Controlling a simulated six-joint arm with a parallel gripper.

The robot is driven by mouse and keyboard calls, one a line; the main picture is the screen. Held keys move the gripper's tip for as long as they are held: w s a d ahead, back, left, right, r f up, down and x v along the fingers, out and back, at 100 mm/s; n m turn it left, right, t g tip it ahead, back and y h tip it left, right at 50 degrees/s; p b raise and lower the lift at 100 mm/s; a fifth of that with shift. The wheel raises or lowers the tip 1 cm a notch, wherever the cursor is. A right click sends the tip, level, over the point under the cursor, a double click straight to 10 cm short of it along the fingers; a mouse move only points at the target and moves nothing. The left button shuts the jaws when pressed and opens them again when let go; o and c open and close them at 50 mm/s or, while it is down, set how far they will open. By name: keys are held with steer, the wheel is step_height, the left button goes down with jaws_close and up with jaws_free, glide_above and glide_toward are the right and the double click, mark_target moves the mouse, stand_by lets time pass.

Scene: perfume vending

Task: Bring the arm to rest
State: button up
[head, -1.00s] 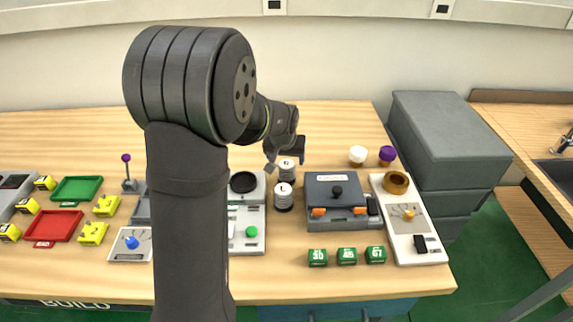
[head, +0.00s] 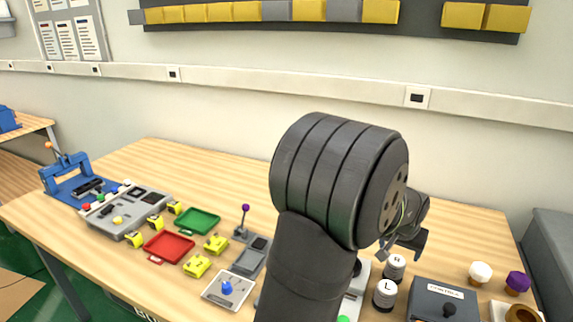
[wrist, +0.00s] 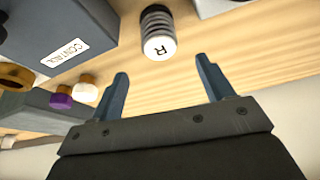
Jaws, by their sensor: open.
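My gripper (head: 404,250) is raised over the back right part of the wooden table, partly hidden behind my own arm in the head view. In the wrist view my gripper (wrist: 165,90) shows two dark fingers spread apart with nothing between them. A ribbed cylinder marked R (wrist: 158,34) stands just beyond the fingers, apart from them. In the head view the R cylinder (head: 396,267) stands behind the cylinder marked L (head: 385,294).
A grey control box (head: 440,300) stands right of the cylinders, with white (head: 480,272) and purple (head: 518,281) knobs behind it. Green (head: 197,221) and red (head: 168,246) trays and several yellow blocks lie on the left. The table's back left is clear.

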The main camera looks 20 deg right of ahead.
mark_target(398, 258)
steer(key=x, duration=1.1)
steer(key=shift+a+f, duration=0.1)
steer(key=shift+f, duration=0.1)
step_height(398, 258, up, 3)
steer(key=shift+s+f, duration=0.1)
steer(key=shift+r, duration=0.5)
